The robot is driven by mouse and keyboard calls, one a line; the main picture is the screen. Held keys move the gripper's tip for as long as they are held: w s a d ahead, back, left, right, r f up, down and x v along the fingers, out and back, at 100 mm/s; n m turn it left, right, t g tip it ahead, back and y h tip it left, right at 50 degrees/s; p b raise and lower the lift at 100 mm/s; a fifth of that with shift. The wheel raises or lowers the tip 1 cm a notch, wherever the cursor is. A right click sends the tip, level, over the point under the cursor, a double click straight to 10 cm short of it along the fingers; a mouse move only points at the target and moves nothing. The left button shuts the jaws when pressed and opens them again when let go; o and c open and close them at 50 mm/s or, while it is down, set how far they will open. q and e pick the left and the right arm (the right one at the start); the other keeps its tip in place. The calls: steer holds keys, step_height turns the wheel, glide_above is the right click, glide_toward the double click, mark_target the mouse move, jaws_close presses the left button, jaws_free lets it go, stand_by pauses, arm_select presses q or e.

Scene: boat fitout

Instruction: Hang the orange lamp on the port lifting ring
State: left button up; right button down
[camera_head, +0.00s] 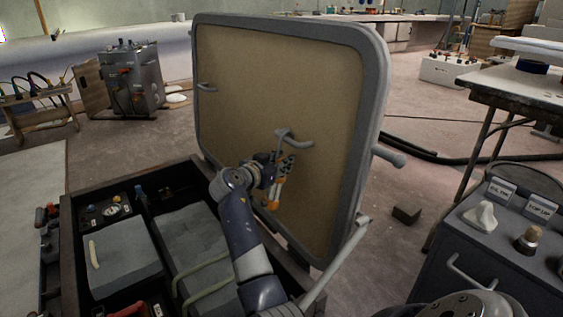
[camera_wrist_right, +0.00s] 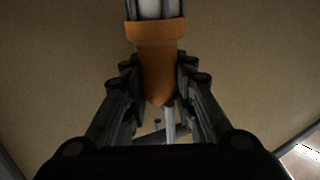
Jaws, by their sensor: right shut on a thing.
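The orange lamp (camera_head: 273,204) is at my right gripper (camera_head: 281,172), in front of the tan face of a raised hatch lid (camera_head: 260,65). In the right wrist view the lamp's orange body (camera_wrist_right: 157,65) sits between the two fingers of my right gripper (camera_wrist_right: 158,80), with a pale part at the top edge. The fingers are shut on it. A grey ring or handle (camera_head: 296,140) sticks out of the lid just above the gripper; I cannot tell whether they touch. A second one (camera_head: 207,87) is at the lid's left. Which is the port lifting ring is unclear. My left gripper is not in view.
Below the lid is an open dark-framed compartment (camera_head: 68,235) with grey boxes. A grey strut (camera_head: 335,265) runs up to the lid's lower right. A dark cabinet (camera_head: 500,240) with labels stands at right. A small dark block (camera_head: 407,214) lies on the floor.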

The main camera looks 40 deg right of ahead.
steer(key=shift+a+f, duration=0.1)
steer(key=shift+f, duration=0.1)
steer(key=c, duration=1.2)
jaws_free()
steer(key=shift+c, duration=0.2)
steer(key=o, duration=0.6)
steer(key=shift+f, duration=0.1)
steer(key=shift+o, duration=0.2)
steer(key=shift+a, duration=0.1)
